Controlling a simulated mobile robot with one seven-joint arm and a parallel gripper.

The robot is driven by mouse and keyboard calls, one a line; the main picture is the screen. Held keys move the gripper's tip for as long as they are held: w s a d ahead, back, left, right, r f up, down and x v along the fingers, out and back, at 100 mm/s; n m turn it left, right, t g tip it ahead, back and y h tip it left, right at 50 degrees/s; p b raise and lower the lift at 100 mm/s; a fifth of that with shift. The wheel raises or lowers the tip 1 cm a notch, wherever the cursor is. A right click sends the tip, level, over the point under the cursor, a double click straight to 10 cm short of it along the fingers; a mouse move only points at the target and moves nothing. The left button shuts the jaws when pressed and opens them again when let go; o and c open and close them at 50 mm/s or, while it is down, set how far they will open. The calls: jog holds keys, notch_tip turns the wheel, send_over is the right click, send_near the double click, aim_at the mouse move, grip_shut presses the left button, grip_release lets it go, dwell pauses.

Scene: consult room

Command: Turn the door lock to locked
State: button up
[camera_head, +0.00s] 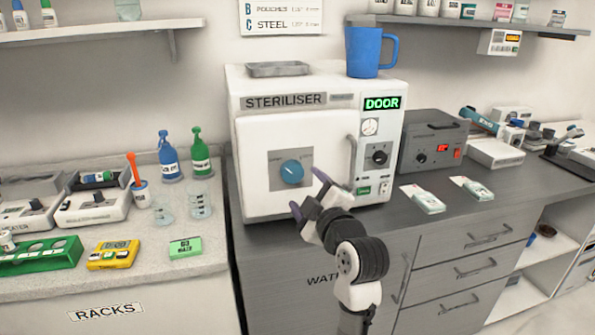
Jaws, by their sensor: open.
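The steriliser (318,97) is a white box on the grey counter, with a green lit DOOR sign (382,103) at its upper right. Its white door (325,130) appears closed, with a vertical handle (352,155) at the right side. The door lock is a round blue knob (291,172) on a grey plate (277,157) at the door's lower left. The small print by the knob is too small to read. My gripper (308,193) is open and empty, in front of the door, below and right of the knob. It appears apart from the knob.
A blue mug (366,52) and a metal tray (278,69) stand on the steriliser. A grey control box (432,142) and two white-green packets (422,198) are to the right. Bottles, a green rack (38,256) and a yellow box (113,254) stand on the left counter.

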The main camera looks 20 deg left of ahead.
aim_at(293, 174)
jog(key=p+x, duration=0.1)
jog(key=x, duration=0.6)
jog(key=shift+w+p, duration=0.1)
jog(key=shift+p, duration=0.3)
jog(key=c, duration=1)
